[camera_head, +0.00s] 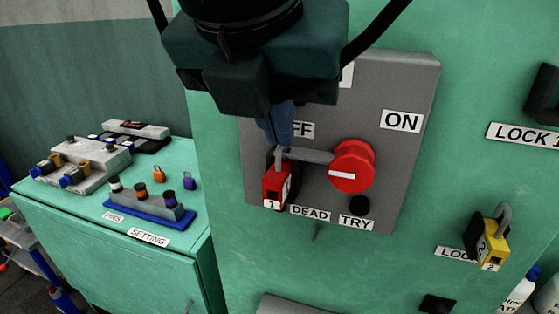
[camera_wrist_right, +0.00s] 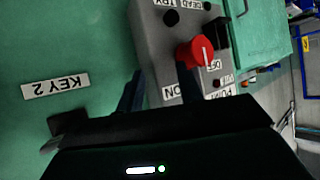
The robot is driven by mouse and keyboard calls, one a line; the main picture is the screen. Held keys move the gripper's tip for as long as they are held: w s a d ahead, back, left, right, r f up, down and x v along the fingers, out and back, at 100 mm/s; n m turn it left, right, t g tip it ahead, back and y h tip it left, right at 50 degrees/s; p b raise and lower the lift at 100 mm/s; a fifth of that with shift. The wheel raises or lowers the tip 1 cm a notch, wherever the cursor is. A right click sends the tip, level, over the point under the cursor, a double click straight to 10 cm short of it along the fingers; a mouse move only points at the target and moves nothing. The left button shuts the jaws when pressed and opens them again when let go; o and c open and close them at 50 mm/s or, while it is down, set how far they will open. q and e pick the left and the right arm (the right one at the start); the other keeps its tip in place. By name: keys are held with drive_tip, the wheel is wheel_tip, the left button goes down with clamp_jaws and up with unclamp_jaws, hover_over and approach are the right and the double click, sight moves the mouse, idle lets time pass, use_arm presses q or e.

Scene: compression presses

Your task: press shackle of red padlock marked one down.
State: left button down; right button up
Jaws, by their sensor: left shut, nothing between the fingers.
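The red padlock marked 1 (camera_head: 275,187) hangs upright at the left of the red knob (camera_head: 352,166) on the grey switch panel (camera_head: 405,85). Its grey shackle shows above the body, beside a grey bar running to the knob. My left gripper (camera_head: 277,138) comes down from the top, shut and empty. Its blue fingertips are right at the top of the shackle; I cannot tell whether they touch it. My right gripper (camera_wrist_right: 160,84) has its fingers apart with nothing between them. The knob also shows in the right wrist view (camera_wrist_right: 197,52); the padlock is not clearly visible there.
A yellow padlock (camera_head: 489,241) hangs on the green cabinet at the lower right. A green bench (camera_head: 110,262) at the left bears a blue rack (camera_head: 150,214), small orange and purple padlocks, and grey devices. A black button (camera_head: 359,206) sits below the knob.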

idle(0.3)
use_arm(q)
drive_tip(key=p+v, duration=0.1)
drive_tip(key=v, duration=0.3)
drive_tip(key=shift+r, duration=0.25)
idle(0.5)
